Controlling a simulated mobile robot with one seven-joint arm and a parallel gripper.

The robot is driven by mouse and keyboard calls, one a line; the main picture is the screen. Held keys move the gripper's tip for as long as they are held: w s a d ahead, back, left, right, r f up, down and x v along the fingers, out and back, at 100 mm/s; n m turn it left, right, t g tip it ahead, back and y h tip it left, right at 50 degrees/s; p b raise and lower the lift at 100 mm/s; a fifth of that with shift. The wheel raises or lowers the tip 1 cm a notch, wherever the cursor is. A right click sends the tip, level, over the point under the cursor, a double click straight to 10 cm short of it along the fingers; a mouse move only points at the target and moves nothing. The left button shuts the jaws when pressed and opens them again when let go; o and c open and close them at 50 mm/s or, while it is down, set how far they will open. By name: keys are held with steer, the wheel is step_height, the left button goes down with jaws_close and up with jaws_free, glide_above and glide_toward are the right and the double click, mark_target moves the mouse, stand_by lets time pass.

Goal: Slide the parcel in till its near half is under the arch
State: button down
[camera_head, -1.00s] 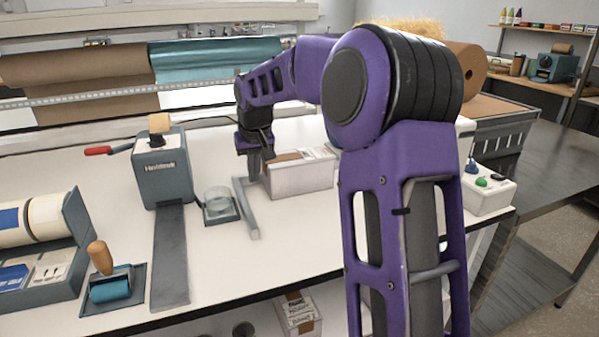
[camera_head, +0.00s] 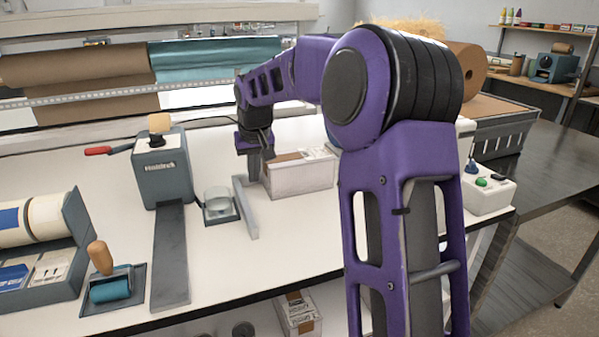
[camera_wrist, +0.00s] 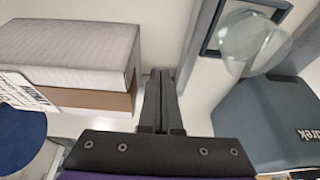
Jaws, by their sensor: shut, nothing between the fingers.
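The parcel, a pale box with a brown band and a label (camera_head: 300,174), sits on the white table beyond the grey angle bar. It also fills the upper left of the wrist view (camera_wrist: 65,50). My gripper (camera_head: 253,172) points down at the parcel's left end. In the wrist view my gripper (camera_wrist: 160,100) is shut and empty, beside the parcel's end. I cannot tell whether it touches the box. No arch can be made out in either view; my arm covers the area right of the parcel.
The grey angle bar (camera_head: 246,205) lies just left of the parcel. A glass dish on a small scale (camera_head: 218,205) and a grey tape dispenser (camera_head: 163,172) stand further left. A white button box (camera_head: 487,190) is at the right table edge.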

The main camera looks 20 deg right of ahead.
mark_target(302, 157)
steer(key=shift+d, duration=0.2)
steer(key=shift+d+p, duration=0.5)
steer(key=shift+d, duration=0.85)
steer(key=shift+d+p, duration=0.55)
steer(key=shift+d, duration=0.95)
steer(key=shift+w+d+p, duration=0.15)
steer(key=shift+d+p, duration=0.5)
steer(key=shift+d, duration=0.85)
steer(key=shift+w+d+p, duration=0.1)
steer(key=shift+d+p, duration=0.5)
steer(key=shift+d, duration=1)
